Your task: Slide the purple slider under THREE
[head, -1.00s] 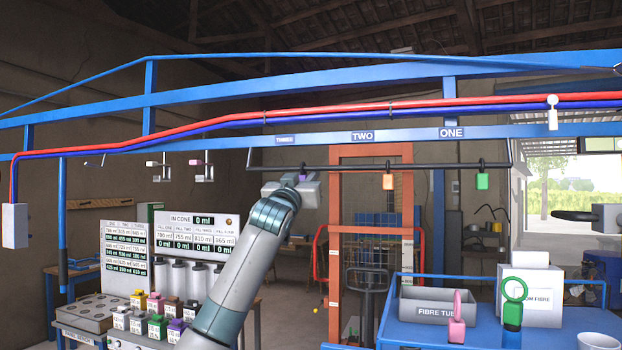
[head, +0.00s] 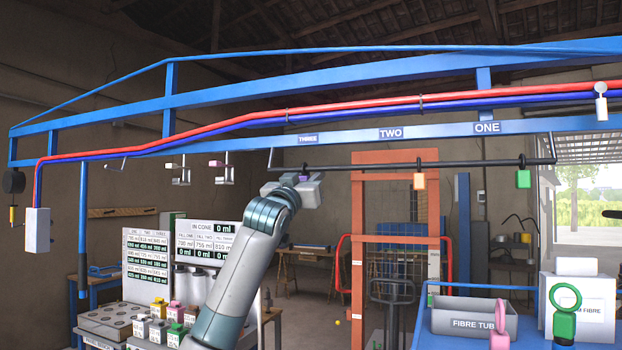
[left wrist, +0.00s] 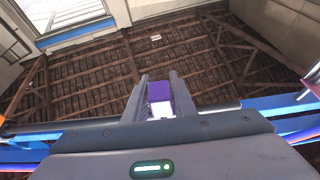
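The purple slider (head: 303,177) hangs on the dark rail (head: 355,168), roughly below the THREE sign (head: 308,139). My left gripper (head: 304,182) reaches up to it from below and hides most of it. In the left wrist view the purple slider (left wrist: 159,94) fills the gap between the two fingers, which look shut on it. The TWO sign (head: 390,133) and ONE sign (head: 487,127) are farther right on the blue beam. My right gripper is out of view.
An orange slider (head: 419,181) hangs near TWO and a green slider (head: 524,178) right of ONE. The rail's bent left end (head: 270,158) is close left of my gripper. The rail between the purple and orange sliders is clear.

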